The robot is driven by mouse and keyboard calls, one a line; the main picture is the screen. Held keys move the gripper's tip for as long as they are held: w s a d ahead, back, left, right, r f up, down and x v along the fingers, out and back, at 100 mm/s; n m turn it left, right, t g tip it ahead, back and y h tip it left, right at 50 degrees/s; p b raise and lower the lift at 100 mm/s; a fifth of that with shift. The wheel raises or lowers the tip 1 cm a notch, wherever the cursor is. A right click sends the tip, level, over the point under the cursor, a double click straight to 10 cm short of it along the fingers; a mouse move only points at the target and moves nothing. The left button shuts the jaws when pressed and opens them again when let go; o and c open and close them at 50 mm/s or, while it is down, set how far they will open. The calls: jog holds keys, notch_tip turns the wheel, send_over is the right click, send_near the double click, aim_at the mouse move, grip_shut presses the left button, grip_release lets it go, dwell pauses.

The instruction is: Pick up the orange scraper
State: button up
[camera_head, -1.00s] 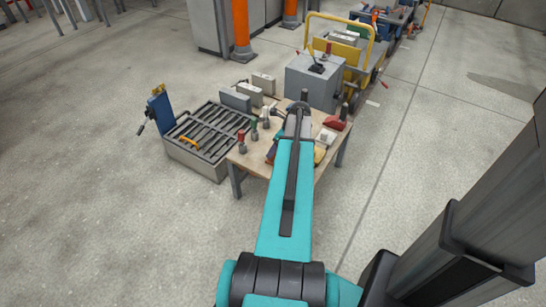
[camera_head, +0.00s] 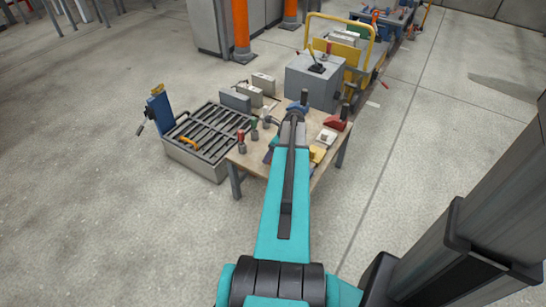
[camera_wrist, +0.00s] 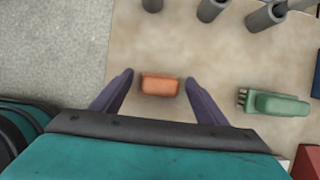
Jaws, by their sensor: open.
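The orange scraper (camera_wrist: 160,85) shows in the wrist view as a small orange block on the beige tabletop. My gripper (camera_wrist: 160,77) is open, with one dark finger to the left of the scraper and one to the right. There is a gap on both sides, and neither finger touches it. I cannot tell how far the fingertips are above the table. In the head view my own arm covers the gripper and the scraper.
The work table (camera_head: 247,160) also carries a green brush-like tool (camera_wrist: 273,103), grey cylinders (camera_wrist: 211,10), a red-and-dark tool (camera_head: 335,123) and a grey box (camera_head: 312,80). A slatted bin (camera_head: 190,160) stands to its left. Open floor lies on both sides.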

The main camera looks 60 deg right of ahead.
jog(key=c, duration=1.2)
jog(key=shift+o, duration=0.2)
jog(key=shift+r, duration=0.15)
notch_tip(320, 180, up, 10)
jog(key=shift+f+p, duration=0.1)
jog(key=shift+p, duration=0.9)
